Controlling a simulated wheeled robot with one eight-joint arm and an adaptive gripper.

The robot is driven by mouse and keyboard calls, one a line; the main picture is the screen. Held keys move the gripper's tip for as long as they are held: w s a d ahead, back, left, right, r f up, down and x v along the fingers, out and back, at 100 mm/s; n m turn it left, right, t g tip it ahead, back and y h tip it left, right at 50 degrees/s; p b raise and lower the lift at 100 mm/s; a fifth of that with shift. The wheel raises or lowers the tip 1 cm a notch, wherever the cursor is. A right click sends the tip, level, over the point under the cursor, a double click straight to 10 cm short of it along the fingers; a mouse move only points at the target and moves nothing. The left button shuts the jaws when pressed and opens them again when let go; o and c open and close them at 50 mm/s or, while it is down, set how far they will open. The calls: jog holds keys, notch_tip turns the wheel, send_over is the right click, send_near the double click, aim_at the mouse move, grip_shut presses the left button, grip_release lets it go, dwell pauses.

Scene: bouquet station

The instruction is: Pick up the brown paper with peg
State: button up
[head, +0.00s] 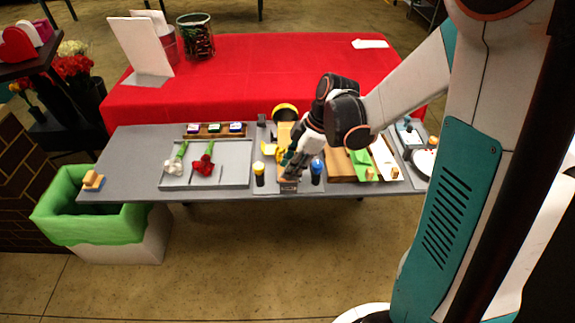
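A brown sheet (341,171) lies on the right half of the grey table, just left of a green sheet (361,158) and a white sheet (381,152). Small tan pegs (369,174) show at the near ends of the green and white sheets. I cannot make out a peg on the brown sheet, whose far part is hidden by my arm. My gripper (290,164) points down to the left of the brown sheet, apart from it, over the yellow items near the table's middle. Its fingers are too small and crowded to tell whether they are open or hold anything.
A yellow-topped bottle (259,173) and a blue-topped bottle (316,171) stand on either side of my gripper. A grey tray (233,178) with flowers lies left. A green-lined bin (90,228) stands at the table's left end. A red-covered table (270,75) is behind.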

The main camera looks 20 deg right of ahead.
jog(key=shift+w+a+f, duration=0.1)
jog(key=shift+a+f, duration=0.05)
jog(key=shift+f, duration=0.3)
grip_shut()
jog(key=shift+r, duration=0.1)
